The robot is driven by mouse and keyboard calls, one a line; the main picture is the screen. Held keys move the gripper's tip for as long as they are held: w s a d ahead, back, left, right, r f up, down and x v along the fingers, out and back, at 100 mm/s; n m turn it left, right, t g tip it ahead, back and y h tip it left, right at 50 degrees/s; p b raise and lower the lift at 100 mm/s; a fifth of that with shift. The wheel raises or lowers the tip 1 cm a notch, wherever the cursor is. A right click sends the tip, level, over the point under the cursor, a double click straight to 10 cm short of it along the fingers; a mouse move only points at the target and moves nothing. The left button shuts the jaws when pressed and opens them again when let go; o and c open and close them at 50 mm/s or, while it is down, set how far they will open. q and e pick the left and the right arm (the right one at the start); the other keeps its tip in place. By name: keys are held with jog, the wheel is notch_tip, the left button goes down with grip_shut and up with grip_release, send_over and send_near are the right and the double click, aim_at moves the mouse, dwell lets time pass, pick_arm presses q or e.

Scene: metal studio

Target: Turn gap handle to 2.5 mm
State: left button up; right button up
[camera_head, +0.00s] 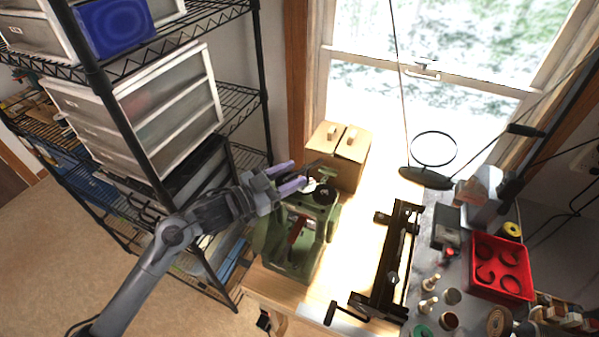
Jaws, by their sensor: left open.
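A green metal machine (283,246) with a red part on its front stands on the wooden bench. On its top is a dark round part (325,195), with a small pale part beside it. Which of these is the gap handle I cannot tell, and no scale is readable. My left gripper (298,175) comes in from the left, just above the machine's top at its left side. Its two purple-grey fingers are apart, with nothing seen between them. Whether a finger touches the machine is unclear. My right gripper is out of view.
A wire shelf (167,111) with drawers stands at left. A magnifier ring (433,149) is at the right.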

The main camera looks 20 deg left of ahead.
pick_arm(q)
jog(key=b+v, duration=0.1)
jog(key=v, duration=0.6)
jog(key=shift+s, duration=0.15)
jog(key=shift+a, duration=0.1)
jog(key=shift+f, duration=0.1)
